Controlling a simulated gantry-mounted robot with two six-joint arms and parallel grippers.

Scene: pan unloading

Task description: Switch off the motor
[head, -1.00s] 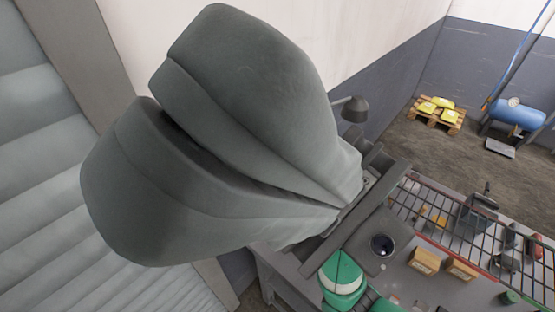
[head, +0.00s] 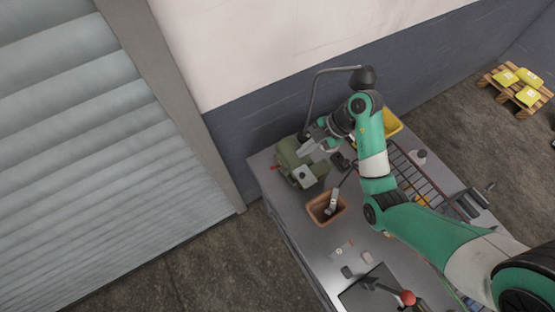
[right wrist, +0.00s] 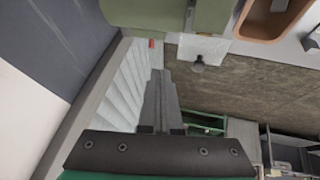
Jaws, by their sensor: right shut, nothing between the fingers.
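An olive-green machine, which looks like the motor (head: 290,153), stands at the far left end of the bench. It has a light grey box with a dark knob (head: 303,175) on its front and a small red part (head: 275,167) at its left. In the right wrist view the motor (right wrist: 165,14) is at the top, with the grey box (right wrist: 203,48) and red part (right wrist: 151,43) below it. My right gripper (head: 305,149) is shut and empty, with its fingertips close above the motor's top. Whether they touch it, I cannot tell. My left gripper is out of view.
A brown open box (head: 315,214) with a grey tool in it stands in front of the motor. A lamp (head: 312,95) rises behind it. A yellow bin (head: 392,122) and a wire rack (head: 430,180) lie to the right. A red-knobbed lever (head: 407,297) is near the front.

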